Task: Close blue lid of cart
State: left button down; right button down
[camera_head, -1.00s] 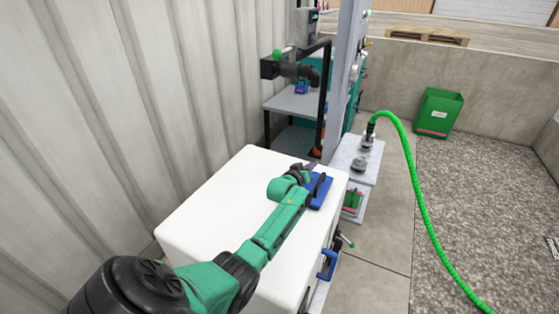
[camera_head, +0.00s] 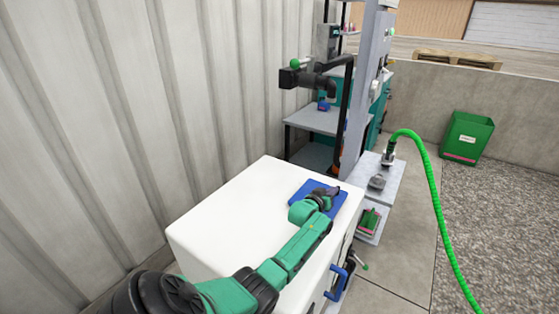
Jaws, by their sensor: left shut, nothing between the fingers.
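The white cart (camera_head: 235,215) stands in front of me, with a blue lid (camera_head: 303,192) lying flat at the far right part of its top. My left arm reaches across the cart from the lower left. My left gripper (camera_head: 333,192) is over the blue lid, close to or touching its surface; I cannot tell which. It is shut with nothing in it. The gripper and wrist hide part of the lid. My right gripper is not in view.
A blue handle (camera_head: 336,283) sticks out from the cart's right side. Beyond it is a grey stand with a green hose (camera_head: 433,200). A green bin (camera_head: 468,137) stands at the far right. A corrugated wall (camera_head: 120,110) runs close on the left.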

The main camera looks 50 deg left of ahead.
pick_arm(q)
notch_tip(320, 180, up, 5)
jog(key=p, duration=0.4)
jog(key=f+p+v, duration=0.1)
jog(key=v, duration=0.8)
jog(key=shift+s+p, duration=0.35)
jog(key=shift+s, duration=0.2)
jog(key=shift+a, duration=0.1)
